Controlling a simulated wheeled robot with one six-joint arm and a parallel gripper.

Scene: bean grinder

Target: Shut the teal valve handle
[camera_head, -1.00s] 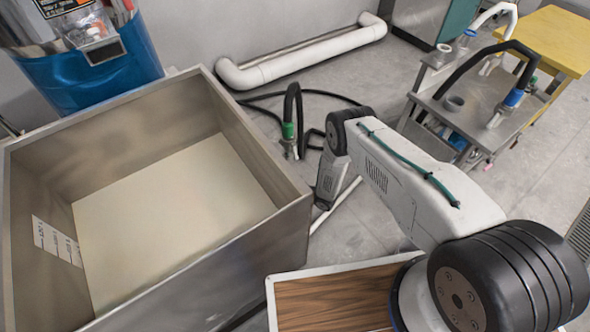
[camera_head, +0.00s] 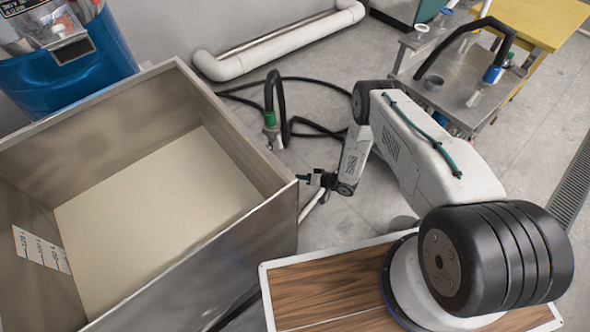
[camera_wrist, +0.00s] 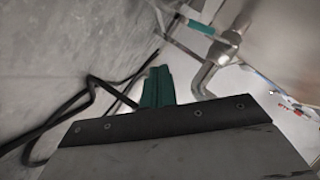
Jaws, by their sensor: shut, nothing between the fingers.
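The teal valve handle (camera_wrist: 202,28) shows in the wrist view, upper right of centre. It is a short teal bar on a metal valve with a bent silver pipe (camera_wrist: 207,75). My gripper (camera_wrist: 160,70) is shut and empty, its teal fingers pointing up in the wrist view. The fingers are below and left of the handle in that picture, apart from it. In the head view my gripper (camera_head: 302,177) is beside the right corner of the metal bin. I cannot make out the handle in the head view; the bin or my arm may hide it.
The large open metal bin (camera_head: 247,212) fills the left of the head view. A black hose with a green coupling (camera_head: 269,118) stands behind my gripper. Black cable lies on the floor.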

